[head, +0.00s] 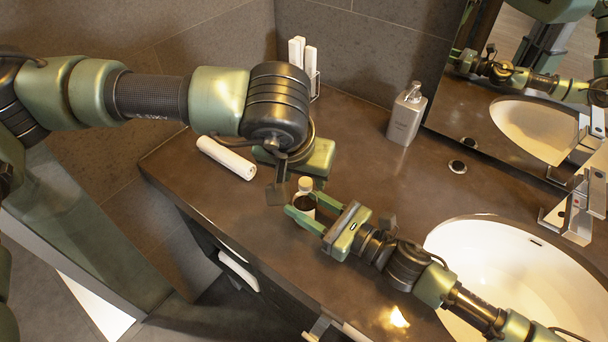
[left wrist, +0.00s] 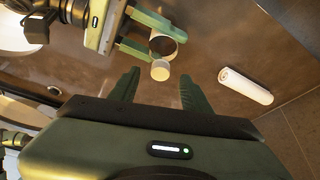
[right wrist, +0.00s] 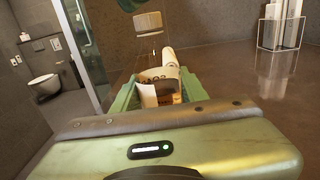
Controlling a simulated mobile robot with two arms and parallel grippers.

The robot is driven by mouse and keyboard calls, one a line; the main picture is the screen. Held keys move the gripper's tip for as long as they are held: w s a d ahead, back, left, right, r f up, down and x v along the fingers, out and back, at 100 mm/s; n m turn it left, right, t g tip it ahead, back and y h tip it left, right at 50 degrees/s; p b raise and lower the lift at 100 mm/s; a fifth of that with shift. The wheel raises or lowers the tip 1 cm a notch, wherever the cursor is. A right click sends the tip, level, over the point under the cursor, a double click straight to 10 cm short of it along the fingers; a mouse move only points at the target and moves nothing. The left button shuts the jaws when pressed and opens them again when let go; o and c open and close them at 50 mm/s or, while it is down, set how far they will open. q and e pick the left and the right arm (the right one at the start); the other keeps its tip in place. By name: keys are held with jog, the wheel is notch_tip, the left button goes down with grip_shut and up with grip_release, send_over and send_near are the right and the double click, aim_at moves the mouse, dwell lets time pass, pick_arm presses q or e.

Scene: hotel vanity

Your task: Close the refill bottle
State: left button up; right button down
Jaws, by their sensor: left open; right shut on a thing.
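A white roll (head: 227,158) lies on the counter left of the bottle. A grey soap dispenser (head: 406,115) stands at the back, and a holder (head: 314,85) with white items in the corner. The sink basin (head: 500,270) is at the right. The counter's middle is clear.

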aim_at(315, 211)
pick_arm(q)
jog(key=v, duration=1)
jog(key=shift+r, duration=0.25)
pick_arm(e)
jog(key=c, duration=0.7)
grip_release()
jog(key=shift+s+d, duration=0.2)
jog(key=shift+d, duration=0.05)
jog(key=b+v, duration=0.2)
jog(key=v, duration=0.4)
jog(key=shift+s+d+f, duration=0.1)
jog(key=shift+s+d, duration=0.1)
pick_arm(q)
notch_tip(315, 211, down, 3)
jog(key=shift+r, duration=0.2)
pick_arm(e)
jog(key=shift+s+d, duration=0.2)
jog(key=shift+d, duration=0.05)
